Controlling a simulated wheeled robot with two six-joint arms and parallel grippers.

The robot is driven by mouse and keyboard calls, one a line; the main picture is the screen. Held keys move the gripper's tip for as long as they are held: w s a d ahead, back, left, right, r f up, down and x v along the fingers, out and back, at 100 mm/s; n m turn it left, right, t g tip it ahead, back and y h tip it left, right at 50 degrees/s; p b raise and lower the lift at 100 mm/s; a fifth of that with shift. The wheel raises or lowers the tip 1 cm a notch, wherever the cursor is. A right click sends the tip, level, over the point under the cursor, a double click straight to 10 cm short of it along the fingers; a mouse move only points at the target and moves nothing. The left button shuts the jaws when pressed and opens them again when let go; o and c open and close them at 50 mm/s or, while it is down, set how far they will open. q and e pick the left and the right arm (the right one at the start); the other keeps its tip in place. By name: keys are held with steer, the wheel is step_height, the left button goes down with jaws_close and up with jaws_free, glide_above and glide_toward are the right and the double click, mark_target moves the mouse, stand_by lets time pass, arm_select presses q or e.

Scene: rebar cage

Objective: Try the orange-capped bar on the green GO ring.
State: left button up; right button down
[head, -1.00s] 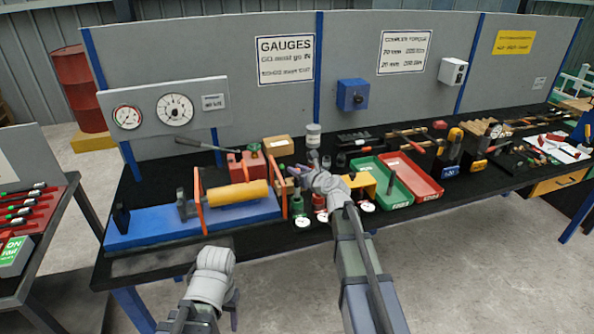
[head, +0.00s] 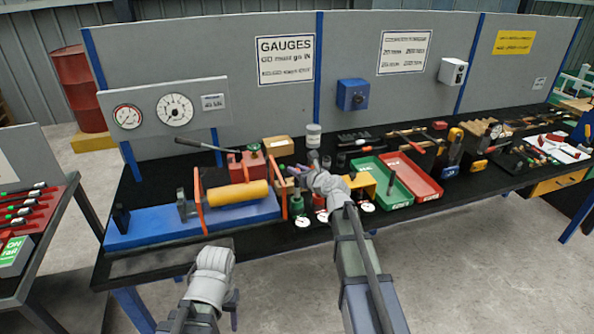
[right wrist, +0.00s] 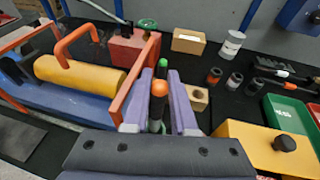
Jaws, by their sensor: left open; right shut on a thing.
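My right gripper (head: 300,176) is shut on the orange-capped bar, whose orange cap (right wrist: 160,88) shows between the purple fingers (right wrist: 160,105) in the right wrist view. The green GO ring (head: 297,203) stands at the bench's front edge with a white round tag in front. In the head view the gripper is just above and behind it; I cannot tell whether the bar touches it. A green-capped bar (right wrist: 163,62) stands just behind the orange cap. My left gripper (head: 211,303) is open and empty, low in front of the bench.
A red ring (head: 322,213) stands right of the green one. An orange-handled blue fixture with a yellow cylinder (head: 240,195) is to the left. A yellow block (right wrist: 265,150), a green tray (head: 378,168) and a red tray (head: 414,180) are to the right. A wooden block (right wrist: 195,99) is beside the fingers.

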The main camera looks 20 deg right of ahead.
mark_target(297, 187)
steer(key=shift+f, duration=0.25)
steer(key=shift+f+b, duration=2.85)
steer(key=shift+b, duration=0.25)
steer(key=shift+f, duration=0.1)
steer(key=c, duration=0.6)
jaws_free()
steer(key=shift+c, duration=0.2)
steer(key=shift+s, duration=0.1)
steer(key=p+v, duration=0.2)
steer(key=v, duration=0.5)
steer(key=shift+s, duration=0.3)
steer(key=shift+d, duration=0.1)
